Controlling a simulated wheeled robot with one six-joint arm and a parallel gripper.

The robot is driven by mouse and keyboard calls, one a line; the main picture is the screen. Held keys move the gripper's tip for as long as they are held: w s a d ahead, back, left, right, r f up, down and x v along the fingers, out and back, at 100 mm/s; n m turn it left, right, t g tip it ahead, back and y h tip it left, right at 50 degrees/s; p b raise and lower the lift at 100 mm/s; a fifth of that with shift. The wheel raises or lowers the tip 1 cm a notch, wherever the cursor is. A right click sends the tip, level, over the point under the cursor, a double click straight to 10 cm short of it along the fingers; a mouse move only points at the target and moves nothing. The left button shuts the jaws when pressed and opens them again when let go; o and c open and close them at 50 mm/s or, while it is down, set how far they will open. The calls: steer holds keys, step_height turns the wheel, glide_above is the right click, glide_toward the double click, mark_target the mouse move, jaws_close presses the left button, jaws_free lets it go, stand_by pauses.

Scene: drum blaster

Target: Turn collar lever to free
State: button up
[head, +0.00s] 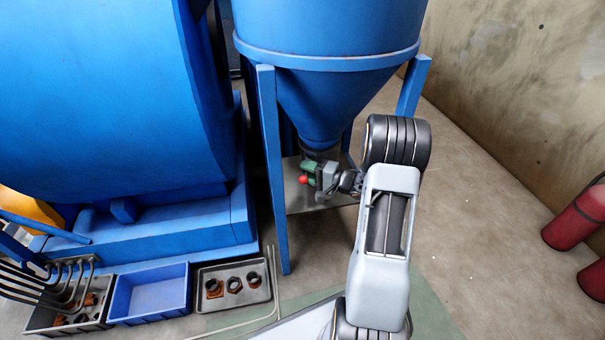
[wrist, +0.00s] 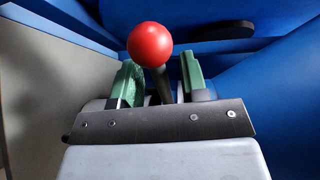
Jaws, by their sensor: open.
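The collar lever shows as a red ball knob (head: 303,180) below the blue hopper cone in the head view. In the wrist view the red knob (wrist: 150,45) stands on a dark stem that runs down between the green finger pads. My gripper (head: 312,171) is at the cone's outlet, right beside the knob. In the wrist view my gripper (wrist: 160,80) is open, with one pad on each side of the stem. The stem appears nearer the right pad; I cannot tell whether it touches. The collar is mostly hidden behind my gripper and arm.
The blue hopper (head: 325,60) stands on blue legs (head: 272,170) close around my gripper. A blue bin (head: 150,292) and a grey tray (head: 233,285) with several ring parts lie at lower left. The floor between is clear.

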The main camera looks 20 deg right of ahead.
steer(key=shift+x, duration=1.1)
jaws_close()
